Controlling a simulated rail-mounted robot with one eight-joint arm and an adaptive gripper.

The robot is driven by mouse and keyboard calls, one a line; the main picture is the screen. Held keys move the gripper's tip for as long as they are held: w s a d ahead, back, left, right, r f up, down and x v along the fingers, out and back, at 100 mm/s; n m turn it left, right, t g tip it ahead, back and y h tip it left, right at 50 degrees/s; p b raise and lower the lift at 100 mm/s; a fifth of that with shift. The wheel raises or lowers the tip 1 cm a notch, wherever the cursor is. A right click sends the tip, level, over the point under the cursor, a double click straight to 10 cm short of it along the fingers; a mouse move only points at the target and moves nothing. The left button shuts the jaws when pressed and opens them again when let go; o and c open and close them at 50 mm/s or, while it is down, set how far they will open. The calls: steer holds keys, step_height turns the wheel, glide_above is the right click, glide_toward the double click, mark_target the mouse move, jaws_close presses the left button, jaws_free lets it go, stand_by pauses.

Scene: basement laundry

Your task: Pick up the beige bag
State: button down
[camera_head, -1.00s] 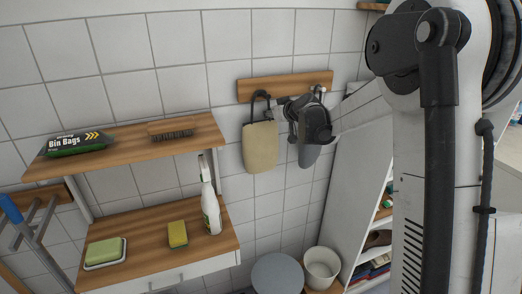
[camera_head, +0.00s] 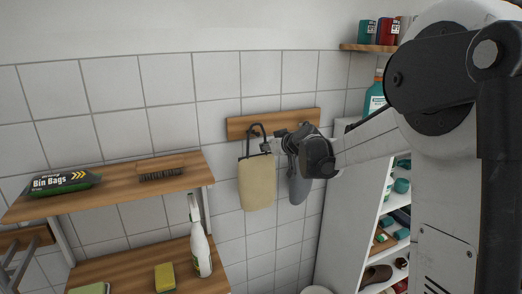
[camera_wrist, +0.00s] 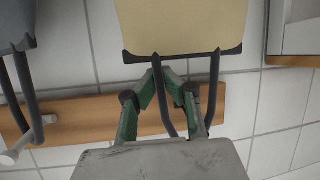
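The beige bag (camera_head: 257,183) hangs by its dark looped handle from the wooden wall rail (camera_head: 240,128), with its body flat near the tiles. The wrist view shows the dark upper edge and beige cloth of the bag (camera_wrist: 185,25), upside down. My gripper (camera_head: 269,147) is at the right side of the handle, just above the bag's top edge. In the wrist view the green fingers of my gripper (camera_wrist: 158,72) come together around one strand of the handle. The other strand passes outside them.
A grey bag (camera_head: 299,183) hangs to the right, partly behind my wrist. A shelf (camera_head: 120,185) at left holds bin bags (camera_head: 62,182) and a brush (camera_head: 162,174). Below stand a spray bottle (camera_head: 200,240) and yellow sponge (camera_head: 165,276). A white shelving unit (camera_head: 345,210) stands right.

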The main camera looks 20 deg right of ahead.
steer(key=r+v, duration=0.1)
steer(key=v, duration=0.9)
steer(key=shift+r+b, duration=0.15)
steer(key=shift+b, duration=0.25)
steer(key=shift+s, duration=0.15)
